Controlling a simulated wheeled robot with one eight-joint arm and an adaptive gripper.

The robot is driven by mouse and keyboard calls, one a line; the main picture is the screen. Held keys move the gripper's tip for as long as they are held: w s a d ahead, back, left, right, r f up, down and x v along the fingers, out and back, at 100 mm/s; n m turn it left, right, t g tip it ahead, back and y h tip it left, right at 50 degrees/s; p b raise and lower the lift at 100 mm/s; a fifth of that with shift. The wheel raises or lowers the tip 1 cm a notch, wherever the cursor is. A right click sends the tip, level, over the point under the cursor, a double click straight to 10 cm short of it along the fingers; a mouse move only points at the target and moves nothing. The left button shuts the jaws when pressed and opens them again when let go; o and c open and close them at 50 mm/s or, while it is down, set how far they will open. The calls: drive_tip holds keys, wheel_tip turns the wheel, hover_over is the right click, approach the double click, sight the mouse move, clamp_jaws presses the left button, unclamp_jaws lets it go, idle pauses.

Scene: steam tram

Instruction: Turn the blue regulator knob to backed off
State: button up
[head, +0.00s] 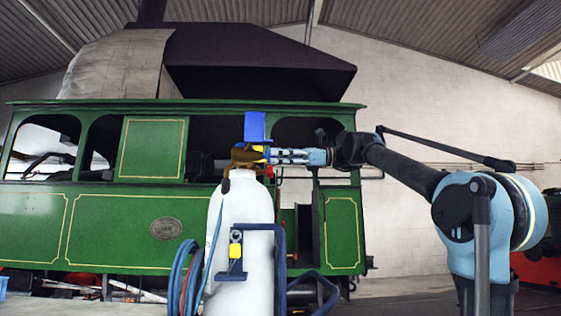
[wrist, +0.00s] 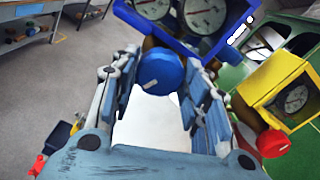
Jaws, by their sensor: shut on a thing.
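The blue regulator knob (wrist: 161,72) is round, with a small pale mark on its face. It sits below a blue gauge housing (wrist: 185,38), between the two fingers of my gripper (wrist: 162,82) in the wrist view. My gripper is shut on the knob. In the head view my gripper (head: 276,156) reaches in from the right to the regulator (head: 244,156) on top of a white gas cylinder (head: 238,245). The knob itself is hidden there. The blue housing (head: 255,126) stands above the fingers.
A yellow gauge housing (wrist: 272,88) and a red knob (wrist: 273,144) are close to the right finger. A dark blue trolley frame (head: 279,250) and hoses (head: 185,275) surround the cylinder. A green steam tram (head: 100,230) stands behind. A workbench (wrist: 25,25) is at upper left.

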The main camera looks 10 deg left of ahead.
drive_tip(key=n, duration=1.3)
drive_tip(key=shift+w, duration=0.1)
drive_tip(key=shift+n, duration=0.3)
drive_tip(key=o, duration=1.1)
drive_tip(key=shift+v, duration=6)
drive_tip(key=shift+f, duration=0.15)
